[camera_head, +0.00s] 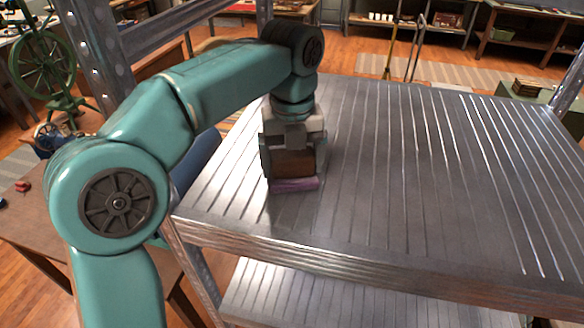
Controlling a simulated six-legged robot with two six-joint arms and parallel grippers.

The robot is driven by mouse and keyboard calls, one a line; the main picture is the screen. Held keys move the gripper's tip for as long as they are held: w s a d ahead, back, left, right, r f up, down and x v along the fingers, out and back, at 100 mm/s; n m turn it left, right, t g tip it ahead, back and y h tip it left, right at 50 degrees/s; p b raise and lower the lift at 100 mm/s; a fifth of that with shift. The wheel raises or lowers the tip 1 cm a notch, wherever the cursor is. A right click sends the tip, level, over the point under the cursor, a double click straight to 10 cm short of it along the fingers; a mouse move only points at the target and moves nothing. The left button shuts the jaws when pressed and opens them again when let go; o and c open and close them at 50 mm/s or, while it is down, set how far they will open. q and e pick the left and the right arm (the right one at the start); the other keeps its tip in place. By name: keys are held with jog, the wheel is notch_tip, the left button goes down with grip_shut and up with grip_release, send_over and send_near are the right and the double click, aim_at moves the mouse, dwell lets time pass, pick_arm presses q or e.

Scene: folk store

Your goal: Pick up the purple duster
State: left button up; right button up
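The purple duster (293,184) is at the left part of the metal shelf top, near its front left corner. Its purple lower edge shows below a brown block-like part (292,164). My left gripper (293,158) points straight down over it, with grey finger parts at its left and right sides. The gripper hides the top of the duster. I cannot tell whether the fingers press on it or stand slightly apart, nor whether the duster rests on the shelf or is just above it. My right gripper is not in view.
The ribbed metal shelf top (430,170) is bare to the right of the duster. A lower shelf (320,295) lies beneath it. A metal post (95,65) stands at the left. A wooden table (40,215) and a green spinning wheel (45,60) are further left.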

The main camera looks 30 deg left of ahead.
aim_at(288, 155)
pick_arm(q)
jog(key=shift+s+a+r, duration=0.1)
jog(key=shift+a, duration=0.05)
jog(key=shift+c, duration=0.6)
jog(key=shift+a, duration=0.2)
jog(key=shift+w+d, duration=0.1)
jog(key=shift+w, duration=0.15)
jog(key=shift+d+r, duration=0.15)
jog(key=shift+r, duration=0.15)
notch_tip(288, 155, up, 2)
jog(key=shift+s+r+p, duration=0.15)
jog(key=shift+r+p, duration=0.05)
jog(key=shift+p, duration=0.1)
jog(key=shift+s+r+b, duration=0.15)
jog(key=shift+s+b, duration=0.2)
jog(key=s+b, duration=0.1)
jog(key=s+d, duration=0.1)
jog(key=s, duration=0.1)
jog(key=s+b, duration=0.1)
jog(key=s, duration=0.1)
jog(key=shift+s+d+f+b, duration=0.15)
jog(key=shift+d+f+b, duration=0.05)
jog(key=shift+d+b, duration=0.1)
jog(key=s+d+b, duration=0.2)
jog(key=s, duration=0.9)
jog(key=shift+s+d+r+b, duration=0.2)
jog(key=shift+d+b, duration=0.1)
jog(key=shift+b, duration=0.1)
